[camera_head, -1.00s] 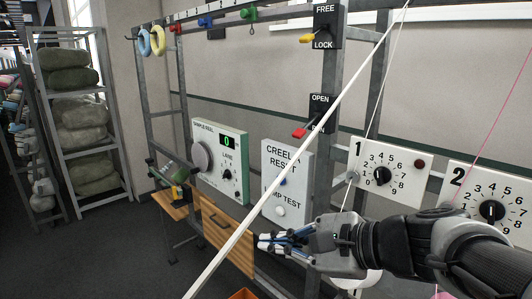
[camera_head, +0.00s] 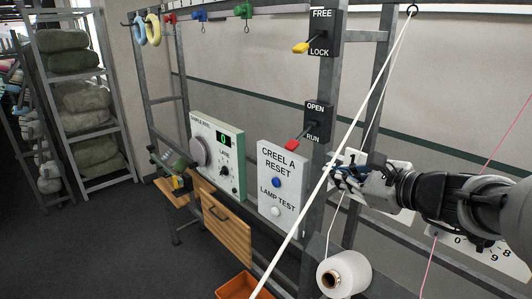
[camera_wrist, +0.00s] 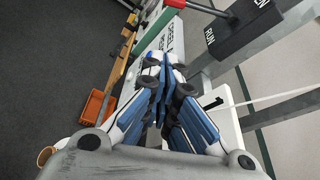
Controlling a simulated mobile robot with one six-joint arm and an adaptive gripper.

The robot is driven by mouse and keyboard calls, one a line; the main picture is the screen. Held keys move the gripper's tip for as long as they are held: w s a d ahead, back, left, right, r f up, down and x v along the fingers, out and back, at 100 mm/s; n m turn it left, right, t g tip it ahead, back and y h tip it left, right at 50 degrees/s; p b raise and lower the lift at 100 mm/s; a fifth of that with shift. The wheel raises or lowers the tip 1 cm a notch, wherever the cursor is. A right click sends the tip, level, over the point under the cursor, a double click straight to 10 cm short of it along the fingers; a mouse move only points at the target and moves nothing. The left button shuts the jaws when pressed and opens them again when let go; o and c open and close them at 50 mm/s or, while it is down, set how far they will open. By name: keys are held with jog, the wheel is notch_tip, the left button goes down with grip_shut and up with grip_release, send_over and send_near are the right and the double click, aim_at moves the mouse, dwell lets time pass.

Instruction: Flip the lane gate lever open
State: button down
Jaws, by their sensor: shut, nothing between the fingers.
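The lever with the red handle (camera_head: 293,144) sticks out to the lower left from a black box (camera_head: 319,120) marked OPEN and RUN, on a grey upright. In the wrist view the red handle (camera_wrist: 198,5) is cut off by the top edge, beside the RUN end of its box (camera_wrist: 245,30). My gripper (camera_head: 336,175) is shut and empty, below and right of the lever in the head view. Its closed fingertips (camera_wrist: 163,63) point towards the panels in the wrist view, apart from the handle.
A yellow-handled FREE/LOCK lever (camera_head: 302,47) is above. The CREEL A RESET panel (camera_head: 283,181) is left of my gripper. A white yarn (camera_head: 304,205) runs past my fingertips; I cannot tell whether they touch. A yarn cone (camera_head: 350,270) and an orange bin (camera_head: 240,286) are below.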

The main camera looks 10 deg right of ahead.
aim_at(302, 136)
jog(key=w+a+p, duration=0.2)
jog(key=w+a, duration=0.3)
jog(key=w, duration=0.2)
jog(key=shift+w+a+r, duration=0.25)
jog(key=shift+a+r, duration=0.05)
jog(key=shift+s, duration=0.1)
jog(key=shift+r, duration=0.1)
jog(key=r+p, duration=0.1)
jog(key=p, duration=0.1)
jog(key=a+r+m+p, duration=0.1)
jog(key=r+p, duration=0.1)
jog(key=s+r+m+g+y+p, duration=0.1)
jog(key=r, duration=0.1)
jog(key=shift+a+p, duration=0.4)
dwell(0.5)
jog(key=shift+r, duration=0.1)
